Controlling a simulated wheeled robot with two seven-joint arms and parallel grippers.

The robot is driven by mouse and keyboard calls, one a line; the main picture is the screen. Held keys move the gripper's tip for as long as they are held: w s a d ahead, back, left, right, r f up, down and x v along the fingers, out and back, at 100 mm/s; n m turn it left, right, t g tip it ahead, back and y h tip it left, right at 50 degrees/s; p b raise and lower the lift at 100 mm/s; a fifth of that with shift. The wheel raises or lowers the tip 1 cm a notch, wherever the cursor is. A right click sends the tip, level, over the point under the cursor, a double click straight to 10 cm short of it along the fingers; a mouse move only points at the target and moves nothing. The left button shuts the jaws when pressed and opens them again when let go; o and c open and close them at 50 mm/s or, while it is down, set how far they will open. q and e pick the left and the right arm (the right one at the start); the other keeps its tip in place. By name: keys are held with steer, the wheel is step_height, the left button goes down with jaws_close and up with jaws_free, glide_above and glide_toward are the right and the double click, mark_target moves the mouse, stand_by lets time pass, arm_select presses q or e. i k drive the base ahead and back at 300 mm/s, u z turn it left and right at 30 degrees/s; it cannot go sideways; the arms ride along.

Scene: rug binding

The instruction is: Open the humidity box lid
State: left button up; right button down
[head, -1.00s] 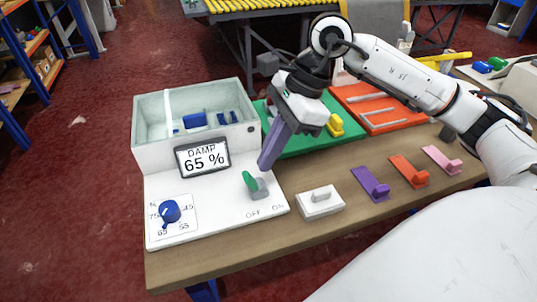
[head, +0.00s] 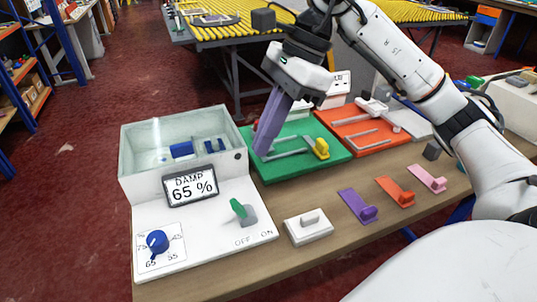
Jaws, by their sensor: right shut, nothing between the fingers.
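The humidity box (head: 140,190) is a pale box with greenish see-through walls at the left end of the bench. Blue items show inside it. I cannot make out whether a clear lid lies over its top. Its display (head: 190,186) reads DAMP 65 %. In front are a blue dial (head: 157,242) and a green-handled switch (head: 240,209) beside OFF and ON marks. My right gripper (head: 262,152) is shut and empty, pointing down just right of the box, over the left part of the green board. My left gripper is not in view.
The green board (head: 305,165) carries a metal bar and yellow block; a red board (head: 362,130) lies beyond it. Yellow rollers stand behind.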

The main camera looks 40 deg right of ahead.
mark_target(186, 149)
steer(key=k, duration=1)
